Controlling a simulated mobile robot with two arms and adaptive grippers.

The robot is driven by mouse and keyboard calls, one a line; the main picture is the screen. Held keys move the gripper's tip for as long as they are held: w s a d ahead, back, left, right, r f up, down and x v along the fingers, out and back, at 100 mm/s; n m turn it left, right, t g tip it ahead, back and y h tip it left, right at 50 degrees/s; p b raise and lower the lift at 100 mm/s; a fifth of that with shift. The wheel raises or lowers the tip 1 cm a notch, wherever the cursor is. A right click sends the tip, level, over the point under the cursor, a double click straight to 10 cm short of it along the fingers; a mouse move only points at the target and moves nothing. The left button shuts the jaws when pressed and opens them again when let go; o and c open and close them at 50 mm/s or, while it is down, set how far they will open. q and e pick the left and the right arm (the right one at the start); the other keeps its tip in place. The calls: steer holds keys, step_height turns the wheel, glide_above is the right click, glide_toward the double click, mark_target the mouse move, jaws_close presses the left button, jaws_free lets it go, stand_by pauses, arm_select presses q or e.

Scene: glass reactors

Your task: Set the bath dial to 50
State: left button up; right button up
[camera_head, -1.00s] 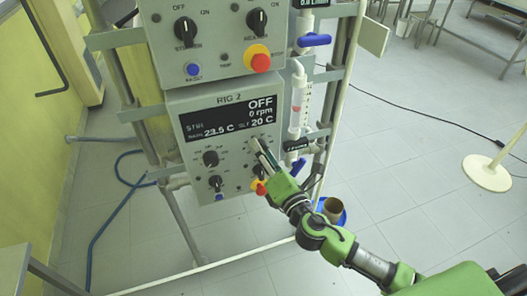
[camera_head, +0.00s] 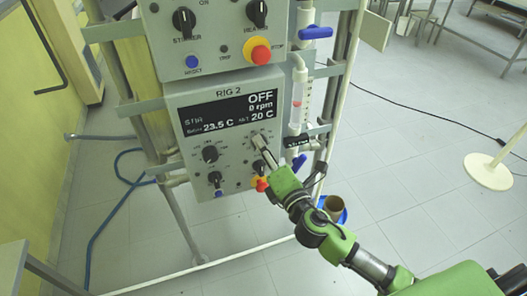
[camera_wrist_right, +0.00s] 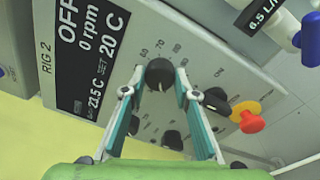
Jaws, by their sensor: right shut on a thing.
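The bath dial (camera_wrist_right: 160,70) is a dark round knob with a printed number scale, on the grey RIG 2 panel (camera_head: 190,132). In the right wrist view it sits between my right gripper's two fingertips. My right gripper (camera_head: 260,143) is shut on this dial, reaching it from the lower right in the head view, where the fingers mostly hide the knob. The display (camera_head: 228,112) reads OFF, 0 rpm, 23.5 C and SET 20 C. My left gripper is not in view.
Other dark knobs (camera_head: 210,154) sit left of and below the gripper. A red button on yellow (camera_head: 261,184) is close under the fingers. A clear tube with blue valves (camera_head: 299,163) runs along the panel's right side.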

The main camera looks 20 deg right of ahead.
steer(key=m+h+b, duration=0.1)
steer(key=m, duration=1)
steer(key=m+h+b, duration=0.1)
steer(key=m, duration=1)
steer(key=shift+a+f+t, duration=0.1)
steer(key=shift+a+t, duration=0.05)
steer(key=shift+t, duration=0.25)
steer(key=o, duration=1.1)
steer(key=shift+s, duration=0.1)
steer(key=s, duration=0.8)
steer(key=s+f, duration=0.1)
steer(key=s, duration=0.2)
steer(key=shift+s, duration=0.4)
